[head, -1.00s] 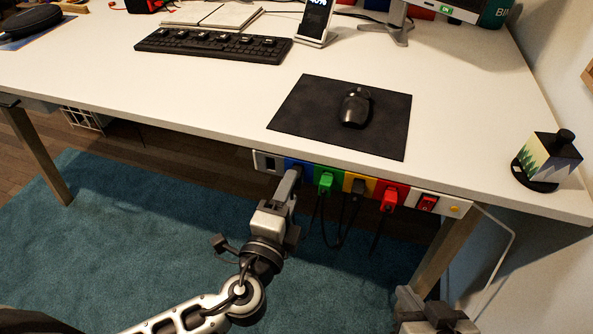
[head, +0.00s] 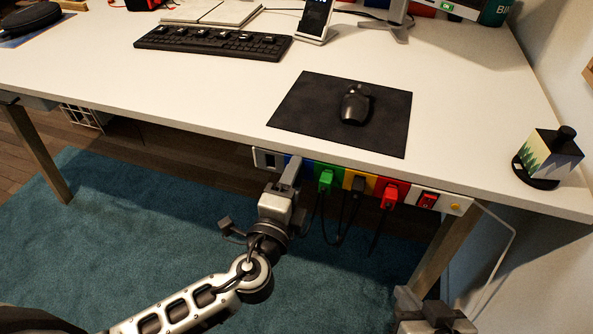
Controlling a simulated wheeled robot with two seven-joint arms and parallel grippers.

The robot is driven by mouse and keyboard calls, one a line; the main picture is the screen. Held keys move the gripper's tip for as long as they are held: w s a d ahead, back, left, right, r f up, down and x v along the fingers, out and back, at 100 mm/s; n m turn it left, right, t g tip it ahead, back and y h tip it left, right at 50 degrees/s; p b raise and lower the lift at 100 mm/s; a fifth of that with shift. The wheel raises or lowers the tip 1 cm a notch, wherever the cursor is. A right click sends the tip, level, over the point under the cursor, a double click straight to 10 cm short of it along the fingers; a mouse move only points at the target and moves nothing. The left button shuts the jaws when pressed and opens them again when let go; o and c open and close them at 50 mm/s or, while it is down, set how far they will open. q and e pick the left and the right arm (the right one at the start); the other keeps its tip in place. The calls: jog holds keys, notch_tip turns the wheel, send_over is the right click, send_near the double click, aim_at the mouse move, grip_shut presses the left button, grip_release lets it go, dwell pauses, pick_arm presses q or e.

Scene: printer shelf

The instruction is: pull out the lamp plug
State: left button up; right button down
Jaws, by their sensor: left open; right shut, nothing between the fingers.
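A power strip (head: 455,203) is fixed under the desk's front edge, with blue, green, yellow and red sections. A green plug (head: 325,181), a black plug (head: 358,187) in the yellow section and a red plug (head: 389,196) are seated in it, with dark cords hanging down. Which one is the lamp's I cannot tell. My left gripper (head: 290,168) is open, its fingers at the blue section (head: 305,170) and covering most of it; any plug there is hidden. My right gripper (head: 432,318) is low at the bottom right, well away from the strip.
The white desk (head: 210,107) overhangs the strip. It bears a keyboard (head: 212,42), a mouse (head: 354,104) on a black mat (head: 300,105), and a small patterned box-shaped object (head: 553,155). A desk leg (head: 440,250) stands below right. Open floor with a teal rug (head: 130,230) lies underneath.

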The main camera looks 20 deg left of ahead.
dwell(0.8)
pick_arm(q)
grip_shut()
jog(key=s+b, duration=0.1)
jog(key=s, duration=0.5)
dwell(1.0)
jog(key=shift+a, duration=0.1)
